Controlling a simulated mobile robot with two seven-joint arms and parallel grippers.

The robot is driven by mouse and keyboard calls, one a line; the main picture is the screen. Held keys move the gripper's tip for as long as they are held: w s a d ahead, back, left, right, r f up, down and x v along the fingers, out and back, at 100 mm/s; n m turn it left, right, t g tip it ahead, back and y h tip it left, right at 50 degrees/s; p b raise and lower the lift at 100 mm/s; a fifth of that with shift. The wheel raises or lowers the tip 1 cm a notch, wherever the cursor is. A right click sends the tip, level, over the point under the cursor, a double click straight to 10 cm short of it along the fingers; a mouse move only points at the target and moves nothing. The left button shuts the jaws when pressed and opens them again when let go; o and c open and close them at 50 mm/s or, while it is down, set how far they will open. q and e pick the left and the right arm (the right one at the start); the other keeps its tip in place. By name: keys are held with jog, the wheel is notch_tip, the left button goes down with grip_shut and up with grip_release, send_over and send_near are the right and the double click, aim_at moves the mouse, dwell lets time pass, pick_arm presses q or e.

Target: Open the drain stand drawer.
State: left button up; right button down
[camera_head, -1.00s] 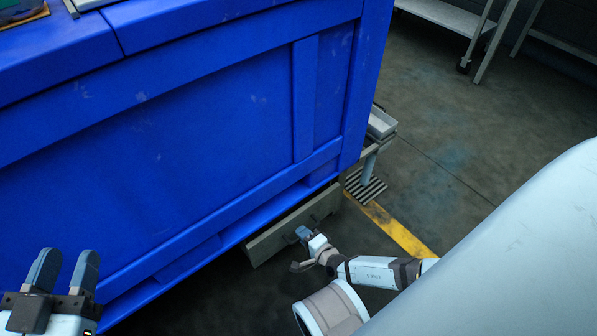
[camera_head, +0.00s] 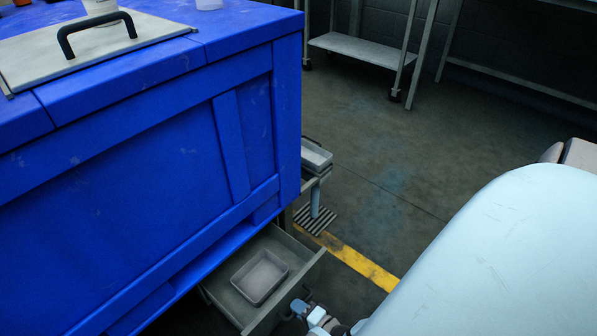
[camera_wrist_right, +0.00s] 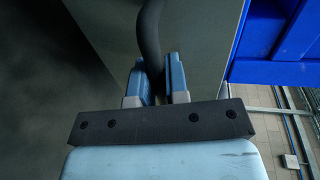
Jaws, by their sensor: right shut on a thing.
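The drain stand drawer (camera_head: 284,243) is pulled out from under the blue container in the head view, its inside showing. A small empty grey tray (camera_head: 260,278) lies in it. My right gripper (camera_head: 302,306) is at the drawer's outer front, low in the head view. In the right wrist view my right gripper (camera_wrist_right: 156,80) is shut on the dark curved drawer handle (camera_wrist_right: 150,32), which runs between its two blue fingers. The grey-green drawer front (camera_wrist_right: 205,32) shows behind the handle. My left gripper is out of view.
The large blue container (camera_head: 130,190) stands over the drawer, with a metal lid (camera_head: 110,48) with a black handle on top. A small side tray (camera_head: 315,156) stands beyond its right corner. A shelf rack (camera_head: 365,50) stands at the back. The floor between is clear.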

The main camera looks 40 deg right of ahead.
jog(key=shift+s, duration=0.35)
jog(key=c, duration=1.1)
grip_release()
jog(key=shift+c, duration=0.2)
